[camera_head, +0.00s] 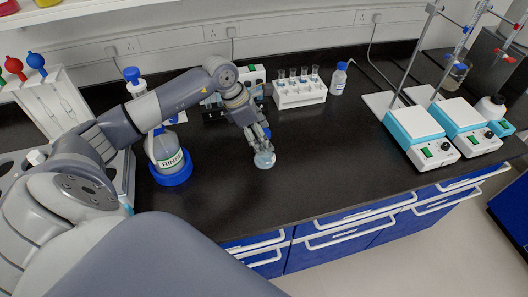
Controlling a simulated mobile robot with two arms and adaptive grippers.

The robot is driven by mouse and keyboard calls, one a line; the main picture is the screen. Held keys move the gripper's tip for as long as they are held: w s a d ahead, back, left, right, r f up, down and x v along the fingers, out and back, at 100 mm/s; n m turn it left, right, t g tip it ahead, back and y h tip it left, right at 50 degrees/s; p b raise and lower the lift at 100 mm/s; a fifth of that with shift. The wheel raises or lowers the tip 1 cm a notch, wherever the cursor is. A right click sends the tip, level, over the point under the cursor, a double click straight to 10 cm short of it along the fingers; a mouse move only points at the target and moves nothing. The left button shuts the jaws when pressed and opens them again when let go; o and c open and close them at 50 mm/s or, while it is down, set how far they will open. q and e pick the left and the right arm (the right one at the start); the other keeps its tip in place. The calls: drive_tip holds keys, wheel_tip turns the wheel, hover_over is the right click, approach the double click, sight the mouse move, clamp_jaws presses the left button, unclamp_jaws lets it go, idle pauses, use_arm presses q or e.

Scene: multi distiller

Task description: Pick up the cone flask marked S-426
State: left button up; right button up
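A small cone flask (265,160) with pale contents is near the middle of the black bench top. My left gripper (262,144) reaches in from the left and points down at it. The fingers appear closed around the flask's neck and hide its upper part. The flask looks upright. I cannot read any marking on it, nor tell whether its base touches the bench. My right gripper is not in view.
A rinse bottle (165,150) in a blue base stands left of the flask. Behind are a white tube rack (299,93) and a blue-capped bottle (339,79). Two hotplate stirrers (421,132) (465,122) stand at right. The bench between the flask and the stirrers is clear.

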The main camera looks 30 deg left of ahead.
use_arm(q)
drive_tip(key=shift+w+d+f+p, duration=0.25)
drive_tip(key=shift+f+p, duration=0.05)
drive_tip(key=shift+f, duration=0.1)
drive_tip(key=p+x, duration=0.1)
drive_tip(key=x, duration=0.1)
drive_tip(key=shift+w+d+f+p, duration=0.2)
drive_tip(key=shift+d+p, duration=0.05)
drive_tip(key=shift+p, duration=0.15)
drive_tip(key=shift+x, duration=1.05)
drive_tip(key=shift+s+a, duration=0.1)
drive_tip(key=c, duration=1.3)
drive_tip(key=shift+o, duration=0.2)
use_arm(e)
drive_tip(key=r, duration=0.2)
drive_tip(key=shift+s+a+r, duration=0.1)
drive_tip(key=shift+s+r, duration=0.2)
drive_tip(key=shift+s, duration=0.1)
